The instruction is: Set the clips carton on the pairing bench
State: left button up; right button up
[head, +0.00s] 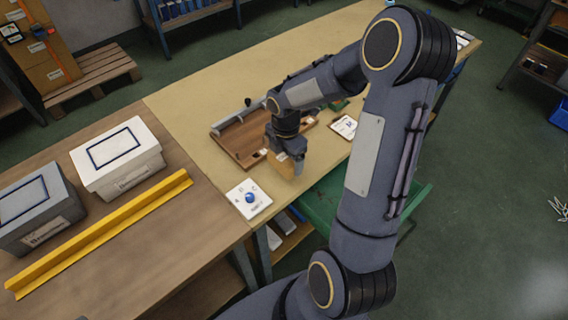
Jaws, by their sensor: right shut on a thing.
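My right gripper (293,167) is shut on a small tan carton (279,160), which I take to be the clips carton. The gripper points down and partly hides the carton. It is over the front part of the long tan-topped bench (205,85), which I take to be the pairing bench. The carton is just in front of a brown wooden board; whether it touches the bench top I cannot tell. My left gripper is not in view.
The brown board (236,150) has a grey bar along its back. A white card with a blue knob (250,198) lies left of the carton. On the adjoining brown table stand a white box (118,160), a grey box (38,212) and a yellow rail (100,235).

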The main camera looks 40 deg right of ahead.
aim_at(284, 154)
jog(key=shift+w+a+f, duration=0.15)
jog(key=shift+f, duration=1.65)
jog(key=shift+f, duration=0.2)
jog(key=o, duration=1)
notch_tip(284, 154, up, 12)
jog(key=shift+r, duration=0.2)
jog(key=s+a+r+m+t+y, duration=0.1)
jog(key=s+a+r+m+t, duration=0.1)
jog(key=s+a+m, duration=0.2)
jog(key=s+a+r+m+t+y, duration=0.1)
jog(key=s+a+r+m, duration=0.2)
jog(key=s+m, duration=0.4)
jog(key=s+a+r+m+t+y, duration=0.1)
jog(key=s+a+r+m+t, duration=0.1)
jog(key=s+a+m, duration=0.3)
jog(key=shift+s+a+r+m+t+y, duration=0.15)
jog(key=shift+s+m, duration=0.15)
jog(key=shift+m, duration=0.5)
jog(key=shift+s+a+r+m+t+y, duration=0.1)
jog(key=shift+s+m, duration=0.15)
jog(key=shift+m, duration=0.55)
jog(key=shift+s+a+r+m+t+y, duration=0.15)
jog(key=shift+s+m, duration=0.15)
jog(key=shift+m, duration=0.5)
